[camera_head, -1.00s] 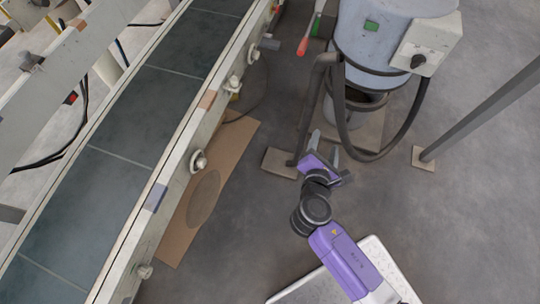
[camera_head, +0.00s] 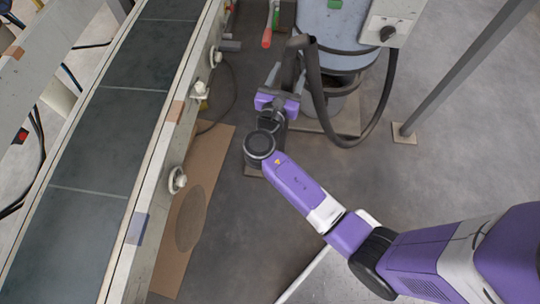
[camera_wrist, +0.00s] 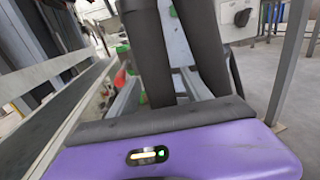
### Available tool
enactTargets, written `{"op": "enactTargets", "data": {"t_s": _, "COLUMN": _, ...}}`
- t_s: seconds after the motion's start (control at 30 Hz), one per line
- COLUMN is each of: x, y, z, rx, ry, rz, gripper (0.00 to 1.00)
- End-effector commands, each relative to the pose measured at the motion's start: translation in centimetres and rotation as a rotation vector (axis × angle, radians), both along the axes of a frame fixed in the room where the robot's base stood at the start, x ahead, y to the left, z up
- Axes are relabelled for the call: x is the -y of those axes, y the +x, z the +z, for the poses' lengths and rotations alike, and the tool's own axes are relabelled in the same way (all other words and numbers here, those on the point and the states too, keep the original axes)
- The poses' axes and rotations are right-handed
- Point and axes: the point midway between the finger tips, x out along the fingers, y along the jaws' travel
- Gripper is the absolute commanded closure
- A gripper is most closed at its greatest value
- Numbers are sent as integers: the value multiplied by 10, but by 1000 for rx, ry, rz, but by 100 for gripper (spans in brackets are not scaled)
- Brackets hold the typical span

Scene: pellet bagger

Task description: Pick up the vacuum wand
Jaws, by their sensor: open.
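The vacuum wand (camera_head: 291,62) is a dark grey tube standing upright at the left side of the blue-grey vacuum drum (camera_head: 340,38). A dark hose (camera_head: 318,95) loops from it around the drum's front. My gripper (camera_head: 285,76) is at the wand with its fingers pointing away from my body. In the wrist view the gripper (camera_wrist: 160,85) is open, with one grey finger on each side of the dark wand (camera_wrist: 150,45). The wand appears to lie between the fingers; I cannot tell whether either touches it. The wand's lower end is hidden behind the gripper.
A conveyor (camera_head: 110,120) with a pale side rail runs along the left. A brown cardboard sheet (camera_head: 205,175) lies on the floor beside it. A grey slanted post (camera_head: 465,70) stands right of the drum.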

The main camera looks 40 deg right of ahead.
Motion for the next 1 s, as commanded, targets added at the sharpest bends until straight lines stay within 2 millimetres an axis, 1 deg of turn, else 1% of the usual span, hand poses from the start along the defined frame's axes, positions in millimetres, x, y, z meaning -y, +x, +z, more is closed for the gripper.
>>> {"op": "enactTargets", "data": {"t_s": 0.03, "x": 5, "y": 2, "z": -1, "rx": 0, "ry": 0, "rz": -2, "gripper": 43}}
{"op": "enactTargets", "data": {"t_s": 0.13, "x": 11, "y": 5, "z": -1, "rx": -1, "ry": 0, "rz": 0, "gripper": 43}}
{"op": "enactTargets", "data": {"t_s": 0.37, "x": 12, "y": 6, "z": 0, "rx": 0, "ry": 1, "rz": 1, "gripper": 43}}
{"op": "enactTargets", "data": {"t_s": 0.47, "x": 12, "y": 6, "z": 0, "rx": 0, "ry": 1, "rz": 1, "gripper": 60}}
{"op": "enactTargets", "data": {"t_s": 0.6, "x": 11, "y": 5, "z": 0, "rx": 0, "ry": 1, "rz": 1, "gripper": 88}}
{"op": "enactTargets", "data": {"t_s": 0.67, "x": 11, "y": 5, "z": 0, "rx": 0, "ry": 1, "rz": 1, "gripper": 100}}
{"op": "enactTargets", "data": {"t_s": 1.0, "x": 11, "y": 6, "z": 3, "rx": 3, "ry": 0, "rz": 1, "gripper": 100}}
